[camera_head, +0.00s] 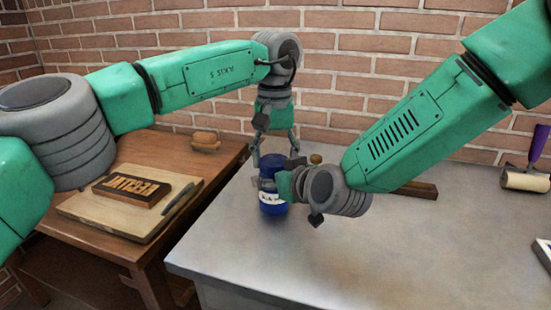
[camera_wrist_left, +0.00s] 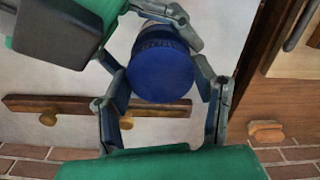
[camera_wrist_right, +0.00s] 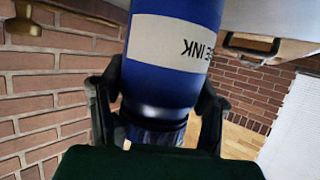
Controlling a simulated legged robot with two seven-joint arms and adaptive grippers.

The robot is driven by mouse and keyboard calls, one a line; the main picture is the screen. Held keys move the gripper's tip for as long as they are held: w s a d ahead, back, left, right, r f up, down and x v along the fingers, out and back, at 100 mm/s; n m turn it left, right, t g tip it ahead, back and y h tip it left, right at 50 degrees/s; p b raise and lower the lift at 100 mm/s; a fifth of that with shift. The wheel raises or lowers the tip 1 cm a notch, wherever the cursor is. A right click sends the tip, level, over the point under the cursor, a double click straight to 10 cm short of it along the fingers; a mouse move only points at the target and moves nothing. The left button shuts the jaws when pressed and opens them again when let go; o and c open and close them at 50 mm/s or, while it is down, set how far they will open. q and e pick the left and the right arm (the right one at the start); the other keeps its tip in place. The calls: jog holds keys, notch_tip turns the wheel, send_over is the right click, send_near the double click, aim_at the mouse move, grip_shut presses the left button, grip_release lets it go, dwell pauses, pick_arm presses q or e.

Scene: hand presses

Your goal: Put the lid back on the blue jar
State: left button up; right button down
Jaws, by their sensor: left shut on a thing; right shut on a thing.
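The blue jar (camera_head: 272,207) with a white label stands on the grey table. My right gripper (camera_head: 280,186) reaches in from the right and is shut around it. In the right wrist view the jar (camera_wrist_right: 177,85) appears upside down between the fingers (camera_wrist_right: 158,110). The blue lid (camera_head: 271,161) is directly above the jar. My left gripper (camera_head: 275,157) points down and is shut on it. In the left wrist view the round lid top (camera_wrist_left: 162,75) sits between both fingers (camera_wrist_left: 167,88). Whether the lid is seated on the jar's neck is hidden.
A roller (camera_head: 524,181) is at the far right. A wooden side table on the left holds a board (camera_head: 100,218) with a letter block (camera_head: 132,190). The right-hand tabletop is mostly clear.

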pick_arm(q)
jog(key=m, duration=0.7)
jog(key=shift+s+d, duration=0.15)
jog(key=shift+d, duration=0.1)
pick_arm(e)
jog(key=shift+s+a+f, duration=0.15)
jog(key=shift+s+f, duration=0.05)
jog(key=shift+f, duration=0.05)
pick_arm(q)
jog(key=shift+o, duration=0.2)
jog(key=o, duration=0.7)
